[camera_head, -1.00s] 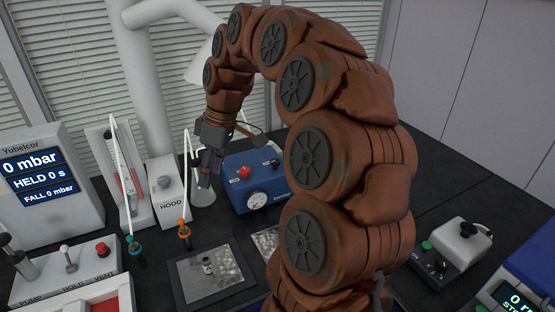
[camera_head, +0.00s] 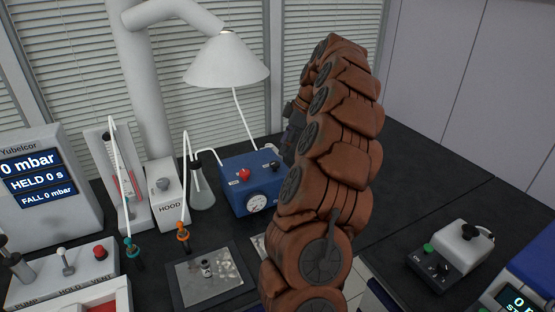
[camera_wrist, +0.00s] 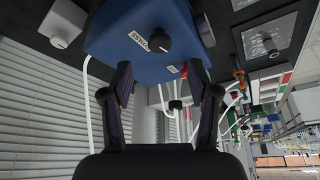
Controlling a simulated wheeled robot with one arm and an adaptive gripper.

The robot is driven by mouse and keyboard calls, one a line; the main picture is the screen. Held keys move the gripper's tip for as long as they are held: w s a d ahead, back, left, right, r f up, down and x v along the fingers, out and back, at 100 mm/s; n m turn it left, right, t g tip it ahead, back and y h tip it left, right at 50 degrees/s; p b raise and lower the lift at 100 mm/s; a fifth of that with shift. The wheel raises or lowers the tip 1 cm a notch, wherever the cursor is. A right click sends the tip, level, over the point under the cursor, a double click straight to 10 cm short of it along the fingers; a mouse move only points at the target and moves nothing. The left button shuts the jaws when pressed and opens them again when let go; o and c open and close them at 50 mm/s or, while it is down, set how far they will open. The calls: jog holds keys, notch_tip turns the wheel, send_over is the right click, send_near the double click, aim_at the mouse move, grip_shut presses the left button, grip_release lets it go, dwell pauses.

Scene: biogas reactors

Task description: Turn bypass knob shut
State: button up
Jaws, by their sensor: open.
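The blue box (camera_head: 238,195) stands on the dark bench with a red knob (camera_head: 245,174), a round gauge (camera_head: 257,202) and a black knob (camera_head: 275,165) on it. In the wrist view, the blue box (camera_wrist: 120,30) fills the top, with the black knob (camera_wrist: 158,41) beside a label whose end reads "PASS". My gripper (camera_wrist: 160,72) is open and empty, its two fingers spread below the black knob in the picture, apart from it. In the head view, the gripper is mostly hidden behind my arm.
A flask (camera_head: 202,192) and the HOOD box (camera_head: 168,192) stand left of the blue box. A lamp shade (camera_head: 227,62) hangs above. A grey device (camera_head: 452,250) stands at right; the bench between is clear.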

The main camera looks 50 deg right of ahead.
aim_at(276, 163)
jog(key=shift+p+x, duration=0.9)
jog(key=shift+x, duration=2.4)
grip_shut()
jog(key=shift+f+b, duration=0.15)
jog(key=shift+b, duration=0.3)
